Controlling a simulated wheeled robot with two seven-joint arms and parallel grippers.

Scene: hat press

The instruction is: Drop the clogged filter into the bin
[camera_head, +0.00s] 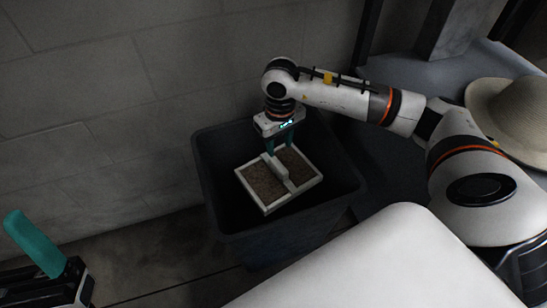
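The clogged filter (261,184) is a white-framed rectangular panel with brown, dirty faces and a white bar across its middle. The dark grey bin (346,194) stands against the wall, its mouth open upward. My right gripper (279,149) points down over the bin, with its teal fingers at the filter's middle bar, and appears shut on it. The filter is tilted and lies within the outline of the bin's mouth; its exact height against the rim is hard to tell. My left gripper (40,245) shows only partly at the lower left edge, away from the bin, with one teal finger visible.
A grey block wall (110,100) rises behind the bin. A beige straw hat (515,110) sits on a grey surface (480,68) at the right. The dark floor (160,250) left of the bin is clear.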

